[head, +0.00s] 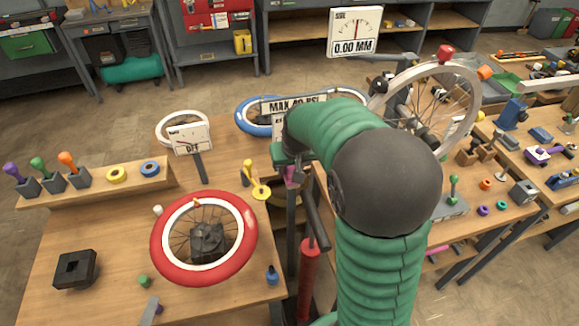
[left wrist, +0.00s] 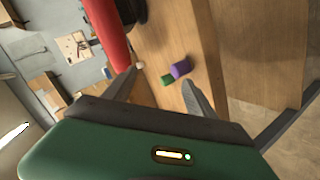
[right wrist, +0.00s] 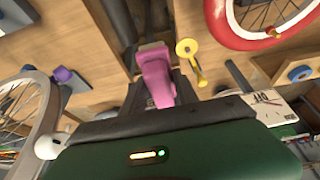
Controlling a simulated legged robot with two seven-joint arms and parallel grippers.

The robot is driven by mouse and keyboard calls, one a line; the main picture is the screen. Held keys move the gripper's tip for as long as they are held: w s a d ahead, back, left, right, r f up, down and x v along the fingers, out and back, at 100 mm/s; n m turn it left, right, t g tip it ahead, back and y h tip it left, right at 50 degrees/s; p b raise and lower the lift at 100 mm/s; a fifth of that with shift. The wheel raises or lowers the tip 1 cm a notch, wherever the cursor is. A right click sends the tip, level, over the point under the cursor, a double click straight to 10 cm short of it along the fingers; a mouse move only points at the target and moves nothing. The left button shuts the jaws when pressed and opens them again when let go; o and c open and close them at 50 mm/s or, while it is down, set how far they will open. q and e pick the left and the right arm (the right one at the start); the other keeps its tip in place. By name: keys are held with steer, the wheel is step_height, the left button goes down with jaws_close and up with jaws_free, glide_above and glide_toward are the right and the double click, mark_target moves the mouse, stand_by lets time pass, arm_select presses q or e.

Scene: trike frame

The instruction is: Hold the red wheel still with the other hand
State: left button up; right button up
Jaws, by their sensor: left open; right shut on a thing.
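The red wheel (head: 239,272) has a red tyre, white rim and thin spokes, and lies tilted on a black block stand (head: 207,240) on the left table. Its tyre also shows in the left wrist view (left wrist: 104,25) and right wrist view (right wrist: 222,30). My left gripper (left wrist: 160,78) is open and empty near the table's front edge; one finger appears close beside the tyre. In the head view only a grey fingertip (head: 149,309) shows. My right gripper (right wrist: 158,95) is shut on a pink object (right wrist: 156,75), right of the wheel; my arm partly hides it in the head view.
A black block (head: 75,269) stands left of the wheel. A spoked wheel (head: 470,90) is behind my right arm.

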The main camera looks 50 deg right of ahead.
mark_target(167, 268)
arm_select(q)
steer(key=s+d+r+n+t+h, duration=0.2)
steer(key=d+r+n+t+h, duration=0.1)
steer(key=n, duration=0.2)
steer(key=x, duration=1.1)
steer(key=shift+w+d+f, duration=0.1)
steer(key=shift+w+d, duration=0.05)
steer(key=shift+d, duration=0.2)
jaws_close()
